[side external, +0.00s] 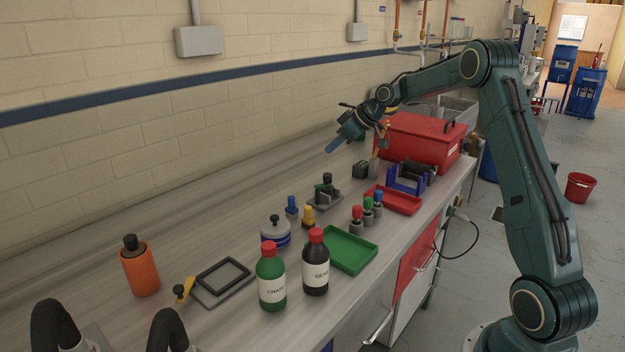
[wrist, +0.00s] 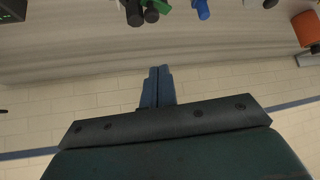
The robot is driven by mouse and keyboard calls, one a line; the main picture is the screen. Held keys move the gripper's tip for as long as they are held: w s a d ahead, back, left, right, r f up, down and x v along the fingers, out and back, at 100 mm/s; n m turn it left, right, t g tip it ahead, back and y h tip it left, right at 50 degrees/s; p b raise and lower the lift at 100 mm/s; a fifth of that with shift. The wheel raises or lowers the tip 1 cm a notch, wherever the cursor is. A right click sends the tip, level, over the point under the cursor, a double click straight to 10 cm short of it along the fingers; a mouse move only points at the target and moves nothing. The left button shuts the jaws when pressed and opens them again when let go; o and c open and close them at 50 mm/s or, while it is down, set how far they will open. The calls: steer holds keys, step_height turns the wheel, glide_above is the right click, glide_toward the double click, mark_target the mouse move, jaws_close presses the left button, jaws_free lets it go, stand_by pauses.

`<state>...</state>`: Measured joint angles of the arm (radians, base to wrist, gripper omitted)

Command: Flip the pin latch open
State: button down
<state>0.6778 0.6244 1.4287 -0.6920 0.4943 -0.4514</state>
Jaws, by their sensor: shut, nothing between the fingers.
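No part is marked as the pin latch, and I cannot tell for sure which it is. A likely one is the yellow lever with a black knob (side external: 184,289) beside the dark square frame (side external: 224,281), front left on the bench. My gripper (side external: 331,149) is raised above the bench's back, apart from both. Its blue fingers (wrist: 158,72) are together and empty.
A red toolbox (side external: 420,142), red tray (side external: 402,202) and green tray (side external: 350,250) are on the bench. A green bottle (side external: 271,280), black bottle (side external: 316,265) and orange bottle (side external: 140,268) stand upright. Several coloured knobs stand mid-bench. The strip along the wall is clear.

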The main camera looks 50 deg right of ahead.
stand_by(0.4)
steer(key=x, duration=1)
steer(key=shift+s+d+f, duration=0.1)
steer(key=shift+s+d, duration=0.1)
steer(key=shift+s, duration=0.45)
steer(key=shift+s+d+f, duration=0.15)
steer(key=shift+s+d, duration=0.05)
steer(key=shift+s, duration=0.4)
steer(key=shift+s+d+f, duration=0.1)
steer(key=shift+s+d, duration=0.15)
steer(key=shift+s, duration=0.4)
